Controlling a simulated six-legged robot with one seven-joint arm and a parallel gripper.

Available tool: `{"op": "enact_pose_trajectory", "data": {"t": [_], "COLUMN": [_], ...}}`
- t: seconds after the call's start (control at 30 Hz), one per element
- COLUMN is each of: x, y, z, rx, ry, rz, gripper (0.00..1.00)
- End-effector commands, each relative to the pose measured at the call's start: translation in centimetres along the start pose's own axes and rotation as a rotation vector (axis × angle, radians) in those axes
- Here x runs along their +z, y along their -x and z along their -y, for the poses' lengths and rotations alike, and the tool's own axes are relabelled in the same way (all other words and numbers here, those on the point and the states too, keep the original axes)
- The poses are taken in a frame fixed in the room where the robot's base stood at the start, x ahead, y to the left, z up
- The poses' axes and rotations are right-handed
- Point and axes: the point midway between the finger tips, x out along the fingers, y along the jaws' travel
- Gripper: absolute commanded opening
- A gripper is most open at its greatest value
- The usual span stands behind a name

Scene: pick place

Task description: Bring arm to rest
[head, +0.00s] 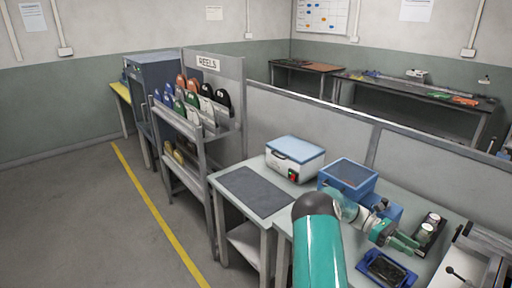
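My arm rises from the bottom of the head view as a teal link with a black joint. Further along it reaches right over the workbench (296,232). My gripper (408,246) is at the end of it, low over the right part of the bench, between a blue-framed dark tray (388,268) and a black holder with light round parts (430,228). The fingers are too small to tell whether they are open or shut, or whether anything is between them.
A blue bin (348,175) stands close behind my arm, with a white box with a blue lid (295,155) left of it. A dark mat (256,191) lies bare. A metal fixture (480,258) stands at right. A reel rack (200,125) stands left; the floor beyond is clear.

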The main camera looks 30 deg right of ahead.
Motion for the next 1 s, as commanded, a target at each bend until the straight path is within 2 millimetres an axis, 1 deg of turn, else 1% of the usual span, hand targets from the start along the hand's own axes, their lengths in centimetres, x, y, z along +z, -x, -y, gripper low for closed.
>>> {"op": "enact_pose_trajectory", "data": {"t": [0.17, 0.27, 0.37, 0.47, 0.67, 0.87, 1.0], "x": [0.4, 1.2, 2.1, 3.0, 4.6, 6.0, 7.0], "y": [0.4, 1.4, 2.9, 4.7, 8.4, 11.9, 13.9], "z": [0.4, 1.6, 3.5, 5.9, 11.2, 17.4, 22.2], "rx": [0.01, 0.032, 0.066, 0.101, 0.161, 0.203, 0.221], "ry": [-0.013, -0.045, -0.092, -0.142, -0.233, -0.305, -0.344], "rz": [-0.03, -0.105, -0.222, -0.353, -0.615, -0.873, -1.05], "gripper": [0.38, 0.38, 0.38, 0.38, 0.38, 0.38, 0.38]}}
